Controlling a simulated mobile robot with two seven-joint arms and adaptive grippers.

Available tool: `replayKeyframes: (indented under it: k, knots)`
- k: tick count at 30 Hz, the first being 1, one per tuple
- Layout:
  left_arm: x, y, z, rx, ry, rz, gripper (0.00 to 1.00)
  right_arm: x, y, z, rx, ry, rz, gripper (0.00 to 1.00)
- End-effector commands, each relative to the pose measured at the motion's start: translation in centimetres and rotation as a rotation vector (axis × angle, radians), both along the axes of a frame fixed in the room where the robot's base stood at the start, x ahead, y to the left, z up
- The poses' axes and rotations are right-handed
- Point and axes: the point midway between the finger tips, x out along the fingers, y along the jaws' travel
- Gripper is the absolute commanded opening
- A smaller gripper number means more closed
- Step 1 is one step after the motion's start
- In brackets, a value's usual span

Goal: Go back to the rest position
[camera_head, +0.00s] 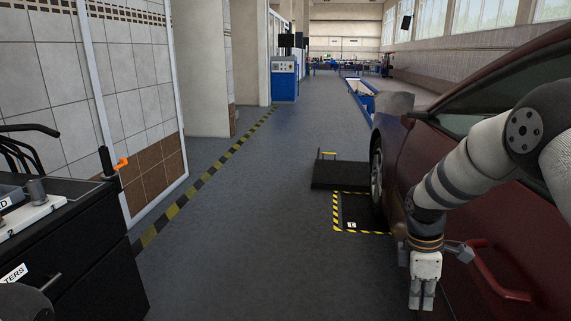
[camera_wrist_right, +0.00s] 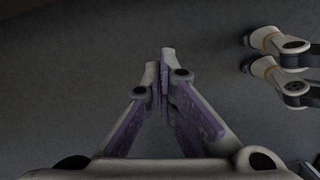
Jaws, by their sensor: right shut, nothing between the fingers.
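My right gripper (camera_head: 421,295) hangs pointing down over the grey floor, beside the dark red car (camera_head: 480,215). Its two fingers are together with nothing between them. The right wrist view also shows the right gripper (camera_wrist_right: 165,60), with its fingertips meeting over bare floor. My right arm comes in from the right edge, in front of the car's side. The left gripper cannot be made out in the head view.
A black workbench (camera_head: 75,255) stands at the left. A black jack plate (camera_head: 350,174) and a yellow-black marked floor square (camera_head: 362,226) lie near the car's wheel. A blue cabinet (camera_head: 284,80) stands far back. The middle floor is clear.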

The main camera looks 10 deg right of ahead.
Motion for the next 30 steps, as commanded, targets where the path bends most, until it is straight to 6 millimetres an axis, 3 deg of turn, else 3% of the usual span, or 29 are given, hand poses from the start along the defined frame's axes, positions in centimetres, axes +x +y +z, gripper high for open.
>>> replayKeyframes:
  k: [1, 3, 5, 7, 9, 12, 15, 19, 30]
  knots:
    - [0.3, 0.0, 0.3, -0.001, -0.012, 0.0, 0.0, -2.9, 1.7, -3.8, 0.02, 0.014, -0.072, 0.0]
    - [0.6, 0.0, 0.6, 0.0, -0.021, 0.0, 0.0, -7.3, 4.1, -8.7, 0.047, 0.017, -0.204, 0.0]
    - [0.9, 0.0, 0.8, 0.0, -0.029, 0.0, 0.0, -11.9, 6.0, -12.2, 0.062, 0.025, -0.329, 0.0]
    - [1.1, 0.0, 1.1, 0.0, -0.039, 0.0, 0.0, -17.9, 8.0, -15.1, 0.069, 0.035, -0.489, 0.0]
    - [1.4, 0.0, 1.4, 0.0, -0.049, 0.0, 0.0, -24.2, 9.8, -16.7, 0.061, 0.048, -0.655, 0.0]
    - [1.8, 0.0, 1.7, 0.0, -0.061, 0.002, 0.0, -32.2, 11.3, -16.7, 0.029, 0.059, -0.871, 0.0]
    - [2.0, 0.0, 2.0, 0.0, -0.069, 0.001, 0.0, -37.5, 12.0, -15.5, -0.008, 0.059, -1.028, 0.0]
    - [2.1, 0.0, 2.0, -0.001, -0.072, 0.002, 0.0, -40.4, 12.2, -14.3, -0.034, 0.052, -1.122, 0.0]
    - [2.1, 0.0, 2.0, -0.001, -0.072, 0.002, 0.0, -40.6, 12.2, -14.3, -0.036, 0.05, -1.133, 0.0]
